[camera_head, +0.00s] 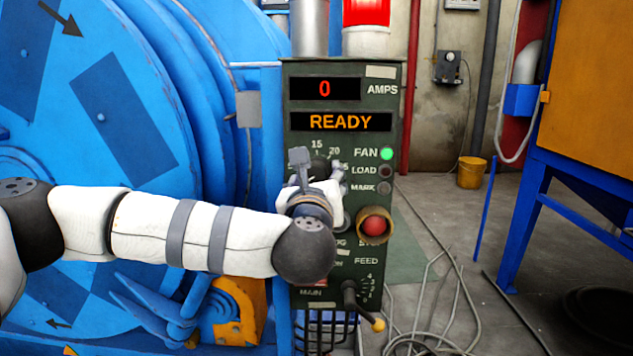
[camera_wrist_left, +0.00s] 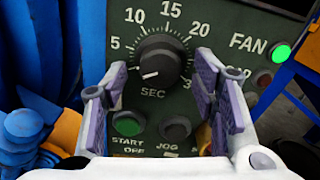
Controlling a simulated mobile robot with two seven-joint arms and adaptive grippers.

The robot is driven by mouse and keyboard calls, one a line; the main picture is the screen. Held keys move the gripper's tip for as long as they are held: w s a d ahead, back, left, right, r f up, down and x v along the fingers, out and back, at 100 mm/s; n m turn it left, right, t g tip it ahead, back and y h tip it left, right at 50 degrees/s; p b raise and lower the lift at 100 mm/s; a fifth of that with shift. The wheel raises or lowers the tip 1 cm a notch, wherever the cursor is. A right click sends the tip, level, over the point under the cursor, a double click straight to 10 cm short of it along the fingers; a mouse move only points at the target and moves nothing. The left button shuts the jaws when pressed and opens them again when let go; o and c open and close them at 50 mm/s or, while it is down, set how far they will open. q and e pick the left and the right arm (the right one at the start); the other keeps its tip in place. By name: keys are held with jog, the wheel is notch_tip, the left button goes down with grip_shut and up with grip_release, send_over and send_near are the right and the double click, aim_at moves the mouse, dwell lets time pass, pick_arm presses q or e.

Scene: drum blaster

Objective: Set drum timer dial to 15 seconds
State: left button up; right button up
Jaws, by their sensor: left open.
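The drum timer dial (camera_wrist_left: 163,58) is a round black knob on the dark green panel (camera_head: 343,77), above the letters SEC. Its white pointer points left and slightly down, below the 5 mark and well short of the 15 mark at the top. In the head view the dial is mostly hidden behind my left gripper (camera_head: 318,163), with 15 and 20 showing above. My left gripper, which also shows in the left wrist view (camera_wrist_left: 160,82), is open, with one finger on each side of the dial. I cannot tell whether either finger touches it. My right gripper is out of view.
A green START button (camera_wrist_left: 128,123) and a JOG control (camera_wrist_left: 174,125) sit below the dial. A red button (camera_head: 374,225) and a FEED lever (camera_head: 362,307) are lower on the panel. The display (camera_head: 341,122) reads READY. The blue drum (camera_head: 110,100) stands left.

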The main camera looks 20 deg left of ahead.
pick_arm(q)
jog(key=shift+w+a, duration=0.15)
jog(key=shift+w, duration=0.35)
jog(key=c, duration=1.2)
jog(key=shift+o, duration=0.2)
jog(key=shift+r, duration=0.1)
